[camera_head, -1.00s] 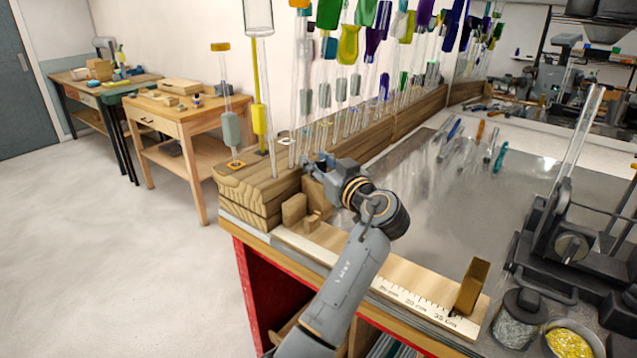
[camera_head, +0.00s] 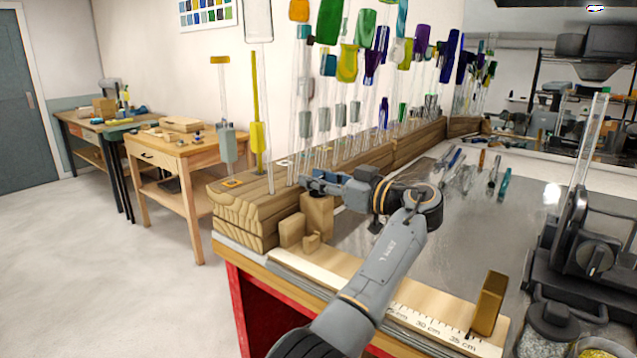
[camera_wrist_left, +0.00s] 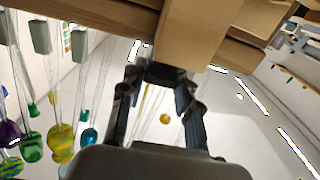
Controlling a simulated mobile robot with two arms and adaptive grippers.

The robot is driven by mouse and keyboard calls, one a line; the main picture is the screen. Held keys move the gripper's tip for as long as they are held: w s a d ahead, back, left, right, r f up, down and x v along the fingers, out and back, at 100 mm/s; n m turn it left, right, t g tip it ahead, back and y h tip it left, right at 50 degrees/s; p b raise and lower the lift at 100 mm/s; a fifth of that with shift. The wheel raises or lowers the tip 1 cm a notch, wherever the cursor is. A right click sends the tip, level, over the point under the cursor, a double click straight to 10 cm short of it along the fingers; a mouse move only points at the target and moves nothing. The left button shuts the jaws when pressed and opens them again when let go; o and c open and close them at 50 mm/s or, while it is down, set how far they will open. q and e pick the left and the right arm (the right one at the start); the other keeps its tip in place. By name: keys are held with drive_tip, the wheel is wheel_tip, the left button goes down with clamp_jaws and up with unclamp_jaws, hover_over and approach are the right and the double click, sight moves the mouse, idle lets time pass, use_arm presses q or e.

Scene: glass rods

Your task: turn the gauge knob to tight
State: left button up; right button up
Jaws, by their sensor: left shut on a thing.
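The length gauge is a pale wooden rule (camera_head: 420,318) with cm marks along the bench front, with a tan upright block (camera_head: 489,303) at its right end. At its left end stand wooden blocks (camera_head: 317,215). My left gripper (camera_head: 322,184) is at the top of the tallest block. In the left wrist view its two dark fingers close on a small dark piece, seemingly the gauge knob (camera_wrist_left: 163,72), against the wooden block (camera_wrist_left: 190,40). The fingers hide most of the knob, so I cannot read its setting. My right gripper is not in view.
A wooden rack (camera_head: 240,205) with many upright glass rods stands right behind the gripper. Loose rods (camera_head: 466,170) lie on the grey bench top. A dark machine with a knob (camera_head: 597,258) and jars (camera_head: 548,318) stand at the right. The bench middle is clear.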

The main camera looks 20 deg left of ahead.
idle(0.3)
use_arm(q)
drive_tip(key=o, duration=1.2)
drive_tip(key=shift+a, duration=0.1)
drive_tip(key=shift+c, duration=0.2)
drive_tip(key=shift+r, duration=0.1)
wheel_tip(320, 180, up, 10)
drive_tip(key=shift+f, duration=0.1)
drive_tip(key=shift+f, duration=0.1)
